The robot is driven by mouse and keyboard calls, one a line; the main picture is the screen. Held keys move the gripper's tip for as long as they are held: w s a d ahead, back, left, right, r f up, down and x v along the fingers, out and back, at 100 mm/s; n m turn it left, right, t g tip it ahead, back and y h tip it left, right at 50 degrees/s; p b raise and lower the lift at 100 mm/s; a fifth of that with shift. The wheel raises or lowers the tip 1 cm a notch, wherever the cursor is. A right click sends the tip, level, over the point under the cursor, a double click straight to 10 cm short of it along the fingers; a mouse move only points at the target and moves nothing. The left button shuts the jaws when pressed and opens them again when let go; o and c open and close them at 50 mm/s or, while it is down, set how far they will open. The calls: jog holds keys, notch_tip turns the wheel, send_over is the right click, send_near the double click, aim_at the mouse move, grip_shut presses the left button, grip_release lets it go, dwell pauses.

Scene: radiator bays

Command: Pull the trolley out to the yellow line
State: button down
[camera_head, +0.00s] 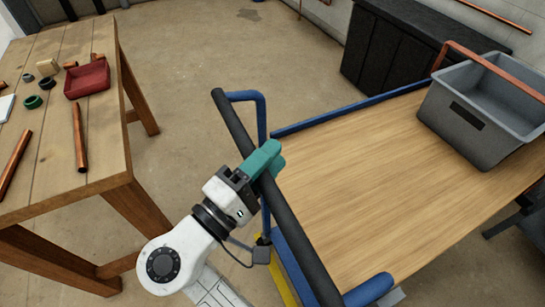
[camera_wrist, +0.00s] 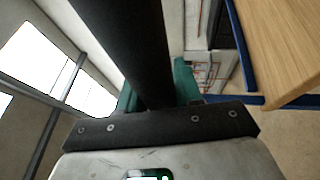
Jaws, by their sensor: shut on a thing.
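The trolley (camera_head: 370,180) has a pale wooden deck, a blue frame and a black push handle (camera_head: 298,232) at its near left end. My gripper (camera_head: 266,162) has teal fingers and is shut on the handle bar, above the deck's left edge. In the wrist view the dark bar (camera_wrist: 135,45) runs between the teal fingers of my gripper (camera_wrist: 158,92). A piece of the yellow line (camera_head: 273,272) shows on the floor beside the trolley's near left end. The rest of the line is hidden by the trolley and my arm.
A grey crate (camera_head: 470,120) with a copper pipe across it rests on the deck's far right. A wooden workbench (camera_head: 50,130) with a red tray (camera_head: 87,79) and pipes stands left. Dark cabinets (camera_head: 385,50) stand behind the trolley. Floor (camera_head: 190,80) between bench and trolley is clear.

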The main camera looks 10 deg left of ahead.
jog(key=shift+s+a+f, duration=0.15)
jog(key=shift+a, duration=0.05)
jog(key=c, duration=1)
grip_release()
jog(key=shift+a, duration=0.15)
jog(key=shift+o, duration=0.8)
jog(key=b+v, duration=0.1)
jog(key=v, duration=0.9)
jog(key=shift+s, duration=0.35)
jog(key=shift+a, duration=0.1)
